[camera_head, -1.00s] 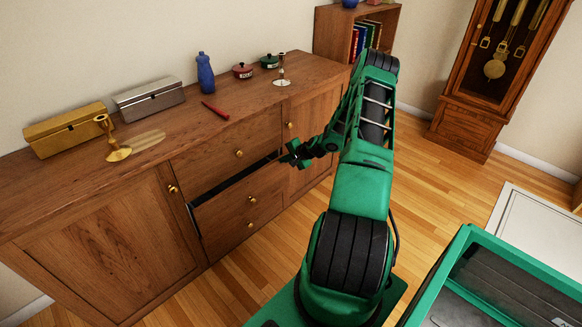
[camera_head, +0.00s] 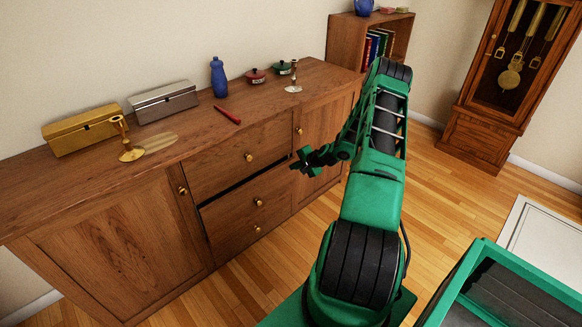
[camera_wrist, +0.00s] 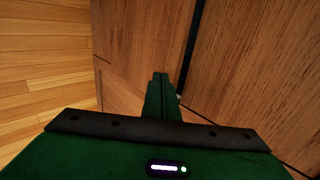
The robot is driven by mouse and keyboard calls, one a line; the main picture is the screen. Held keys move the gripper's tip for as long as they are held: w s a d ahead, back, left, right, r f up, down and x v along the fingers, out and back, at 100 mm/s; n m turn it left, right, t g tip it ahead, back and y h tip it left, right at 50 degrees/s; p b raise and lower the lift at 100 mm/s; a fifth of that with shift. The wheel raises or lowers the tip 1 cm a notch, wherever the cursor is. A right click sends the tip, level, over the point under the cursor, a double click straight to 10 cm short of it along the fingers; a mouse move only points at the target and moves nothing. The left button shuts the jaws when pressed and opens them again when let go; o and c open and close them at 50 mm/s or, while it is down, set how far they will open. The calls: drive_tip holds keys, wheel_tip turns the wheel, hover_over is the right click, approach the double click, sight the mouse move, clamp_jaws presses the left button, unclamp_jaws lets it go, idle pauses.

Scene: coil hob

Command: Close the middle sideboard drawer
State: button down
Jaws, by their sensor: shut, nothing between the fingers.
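The middle sideboard drawer (camera_head: 240,205) has a wooden front and a brass knob (camera_head: 258,202). A thin dark gap along its top edge shows it still slightly out, below the top drawer (camera_head: 222,168). My gripper (camera_head: 295,166) is shut and empty, near the right end of that gap. In the wrist view its closed green fingers (camera_wrist: 160,76) point at a wooden front, beside the dark gap (camera_wrist: 192,45). I cannot tell whether the fingertips touch the wood.
The sideboard top (camera_head: 185,150) holds a gold box (camera_head: 82,130), a silver box (camera_head: 163,102), a candlestick (camera_head: 128,150), a blue bottle (camera_head: 218,77) and a red pen-like item (camera_head: 227,115). Wooden floor (camera_head: 440,190) is clear toward the clock (camera_head: 500,90).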

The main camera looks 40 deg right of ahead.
drive_tip(key=v, duration=1)
drive_tip(key=shift+s+d+f, duration=0.15)
drive_tip(key=shift+s+f, duration=0.1)
drive_tip(key=shift+s, duration=0.15)
drive_tip(key=c, duration=2.1)
unclamp_jaws()
drive_tip(key=shift+s+r, duration=0.1)
drive_tip(key=shift+s, duration=0.05)
drive_tip(key=o, duration=0.5)
drive_tip(key=shift+a, duration=0.3)
drive_tip(key=shift+o, duration=1)
drive_tip(key=w+a+f+n+t+y, duration=0.1)
drive_tip(key=a+f+n+t, duration=0.1)
drive_tip(key=a+f+n, duration=0.6)
drive_tip(key=shift+w+a+f+y, duration=0.2)
drive_tip(key=shift+a+y, duration=0.1)
drive_tip(key=shift+a, duration=0.1)
drive_tip(key=n+t, duration=0.2)
drive_tip(key=n, duration=0.6)
approach(260, 203)
drive_tip(key=x, duration=0.9)
drive_tip(key=shift+f, duration=0.25)
drive_tip(key=shift+c, duration=0.3)
